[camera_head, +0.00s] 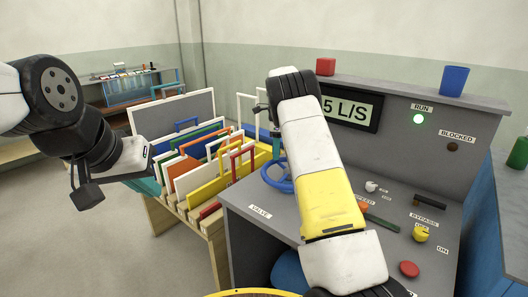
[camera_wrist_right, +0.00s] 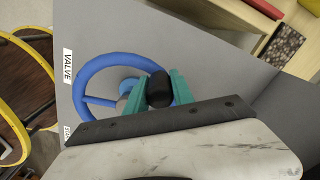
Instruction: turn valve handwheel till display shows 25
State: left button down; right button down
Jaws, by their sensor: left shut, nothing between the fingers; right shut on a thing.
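The blue valve handwheel (camera_head: 271,181) stands at the left end of the grey console, beside the VALVE label (camera_head: 260,212). The right wrist view shows its rim and spokes (camera_wrist_right: 100,64) and a black knob (camera_wrist_right: 159,88) on it. My right gripper (camera_wrist_right: 160,92) has its teal fingers shut on this knob; in the head view my forearm hides part of this area. The display (camera_head: 352,109) shows "5 L/S"; my right arm covers its left part, so any digit before the 5 is hidden. My left gripper (camera_head: 147,186) is shut and empty, left of the console near the rack.
A wooden rack of coloured frames (camera_head: 205,160) stands left of the console. The green lamp (camera_head: 418,119) under RUN is lit; the BLOCKED lamp (camera_head: 452,147) is dark. A red button (camera_head: 409,269) and a yellow knob (camera_head: 421,233) lie on the console's right.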

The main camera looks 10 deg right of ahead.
jog(key=d+m, duration=0.2)
jog(key=shift+w+d+m, duration=0.1)
jog(key=shift+w+m, duration=0.2)
jog(key=shift+d+r, duration=0.1)
jog(key=shift+d, duration=0.55)
jog(key=c, duration=1.1)
grip_release()
notch_tip(320, 180, up, 8)
